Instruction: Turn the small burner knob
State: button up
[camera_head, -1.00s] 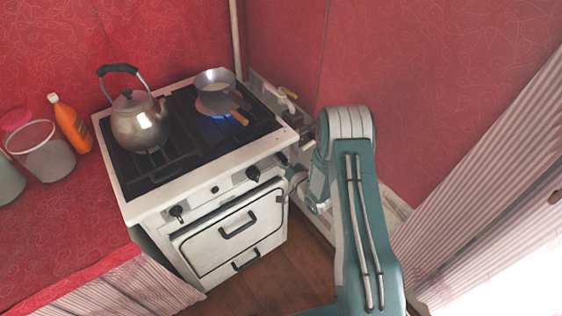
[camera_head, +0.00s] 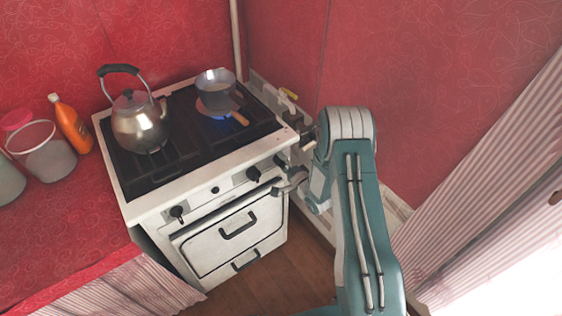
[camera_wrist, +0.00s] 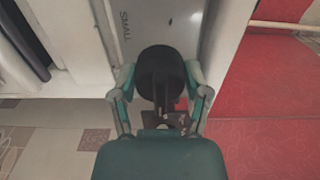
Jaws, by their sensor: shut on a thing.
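The small burner knob (camera_wrist: 160,66) is round and black and fills the middle of the wrist view, beside the printed word SMALL on the pale panel. My gripper (camera_wrist: 160,82) is shut on it, with one teal finger at each side. The knob's pointer mark cannot be made out. A small pot (camera_head: 216,92) sits on the back right burner over a blue flame (camera_head: 219,118).
A metal kettle (camera_head: 139,125) stands on the left of the hob. Other black knobs (camera_head: 177,212) and the oven door (camera_head: 228,236) are on the stove front. An orange bottle (camera_head: 71,124) and a clear container (camera_head: 41,150) stand on the red counter at left. A red wall is behind.

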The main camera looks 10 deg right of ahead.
jog(key=shift+d+f, duration=0.1)
jog(key=shift+f, duration=0.05)
dwell(0.4)
jog(key=o, duration=1.1)
jog(key=shift+o, duration=0.2)
jog(key=v, duration=1.2)
jog(key=shift+w, duration=0.1)
